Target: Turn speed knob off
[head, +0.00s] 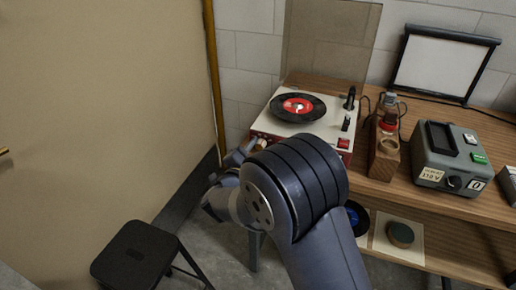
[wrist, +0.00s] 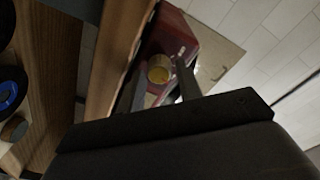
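The record player (head: 322,106) has a white top and a red front edge, and stands at the left end of the wooden bench. A black record with a red label (head: 298,106) lies on it. In the wrist view a round brass-coloured knob (wrist: 160,70) sits on the player's red front (wrist: 186,36). I cannot read any marking on it. My gripper (wrist: 163,82) has its two fingers apart, one on each side of the knob. I cannot tell whether either finger touches it. In the head view my arm hides most of the player's front.
A grey-green device (head: 450,152) with buttons and a dial stands on the bench at right, beside a wooden block holder (head: 384,160) with a bottle. A black stool (head: 136,254) stands at lower left.

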